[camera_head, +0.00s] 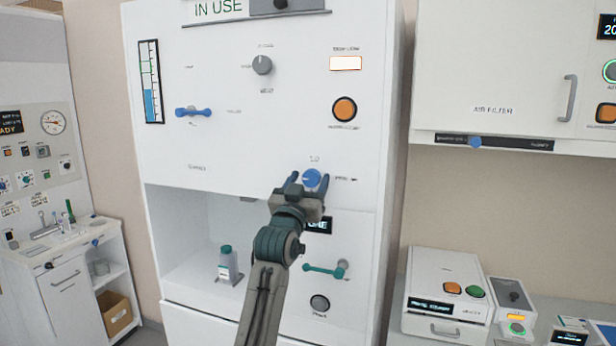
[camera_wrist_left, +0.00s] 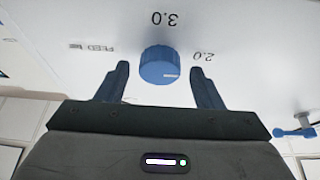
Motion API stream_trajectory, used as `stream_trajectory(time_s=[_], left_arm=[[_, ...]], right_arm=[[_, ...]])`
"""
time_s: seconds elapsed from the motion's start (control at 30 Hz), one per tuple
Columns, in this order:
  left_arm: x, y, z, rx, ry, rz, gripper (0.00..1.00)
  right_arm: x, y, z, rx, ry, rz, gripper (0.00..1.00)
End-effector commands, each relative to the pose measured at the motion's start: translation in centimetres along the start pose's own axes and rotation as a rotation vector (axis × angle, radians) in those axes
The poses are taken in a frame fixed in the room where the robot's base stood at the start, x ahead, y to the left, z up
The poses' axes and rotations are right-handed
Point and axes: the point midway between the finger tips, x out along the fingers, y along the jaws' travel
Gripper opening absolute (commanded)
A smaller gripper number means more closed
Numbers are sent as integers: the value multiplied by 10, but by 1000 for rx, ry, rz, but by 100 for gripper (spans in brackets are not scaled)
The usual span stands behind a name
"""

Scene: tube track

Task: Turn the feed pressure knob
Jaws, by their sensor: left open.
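The blue round feed pressure knob (camera_head: 312,178) sits on the white front panel of the tall cabinet. In the left wrist view the knob (camera_wrist_left: 160,65) shows upside down, with a pale mark on its rim and the labels "3.0", "2.0" and "FEED" around it. My left gripper (camera_head: 310,183) is open at the panel. In the wrist view its two dark blue fingers (camera_wrist_left: 158,82) stand on either side of the knob, with a gap to each side. Whether the fingertips overlap the knob in depth is hard to tell. My right gripper is not in view.
The panel also carries a blue lever (camera_head: 193,112), a grey dial (camera_head: 262,65) and an orange button (camera_head: 345,108). Below are an open bay with a bottle (camera_head: 228,265) and a green lever (camera_head: 325,269). A white boxed unit (camera_head: 446,292) stands at the right.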

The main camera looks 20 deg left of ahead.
Motion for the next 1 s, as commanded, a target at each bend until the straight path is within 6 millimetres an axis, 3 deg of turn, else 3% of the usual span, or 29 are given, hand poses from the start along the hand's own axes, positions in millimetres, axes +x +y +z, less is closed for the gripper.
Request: stream_trajectory(time_s=[0.23,0.47,0.77,1.0], left_arm=[[0,0,0,0,1,0,59],[0,0,0,0,1,0,16],[0,0,1,28,1,11,16],[-1,-1,3,144,3,58,16]], right_arm=[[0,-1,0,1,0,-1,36],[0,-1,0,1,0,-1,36],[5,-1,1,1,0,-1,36],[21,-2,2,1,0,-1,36]])
